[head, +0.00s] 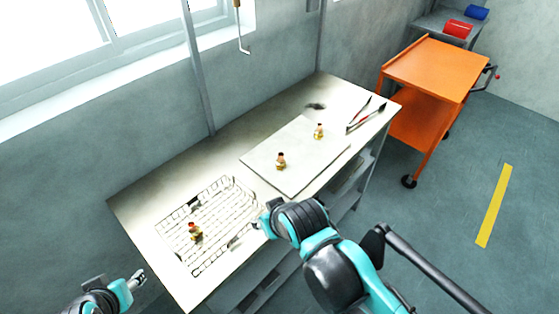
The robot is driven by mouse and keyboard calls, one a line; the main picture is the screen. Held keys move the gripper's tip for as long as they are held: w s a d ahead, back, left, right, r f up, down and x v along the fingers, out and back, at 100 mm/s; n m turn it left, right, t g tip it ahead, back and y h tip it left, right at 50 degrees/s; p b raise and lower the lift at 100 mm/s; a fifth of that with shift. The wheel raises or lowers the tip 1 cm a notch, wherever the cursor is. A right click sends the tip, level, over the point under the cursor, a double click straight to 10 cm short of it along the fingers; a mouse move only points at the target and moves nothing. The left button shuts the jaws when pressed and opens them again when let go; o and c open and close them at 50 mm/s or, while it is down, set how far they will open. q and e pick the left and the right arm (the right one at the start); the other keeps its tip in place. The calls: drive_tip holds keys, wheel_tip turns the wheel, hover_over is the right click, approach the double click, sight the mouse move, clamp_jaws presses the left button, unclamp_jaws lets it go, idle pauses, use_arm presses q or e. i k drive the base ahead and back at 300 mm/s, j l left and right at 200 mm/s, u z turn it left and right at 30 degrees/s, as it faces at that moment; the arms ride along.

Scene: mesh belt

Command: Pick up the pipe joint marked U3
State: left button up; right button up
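One pipe joint (195,233) stands in the wire mesh basket (160,238) at the near left of the table. Another (281,162) stands on the pale flat board (257,163), and a third (319,132) stands near the board's far end. Their markings are too small to read, so I cannot tell which is U3. My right gripper (246,231) is beside the basket's right side, apart from the joints. My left gripper (138,278) is off the table's near left edge, with no joint visible in it.
The table (150,200) stands against the wall under a window. Tools with red and dark handles (360,117) lie at its far right end. An orange cart (435,68) stands beyond it, near a grey shelf with red and blue rolls. Floor at the right is clear.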

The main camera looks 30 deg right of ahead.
sight(281, 165)
drive_tip(key=l+z, duration=0.4)
drive_tip(key=l, duration=0.3)
drive_tip(key=i+l+z, duration=0.3)
drive_tip(key=l, duration=0.15)
drive_tip(key=i+l+z, duration=0.15)
drive_tip(key=l+z, duration=0.2)
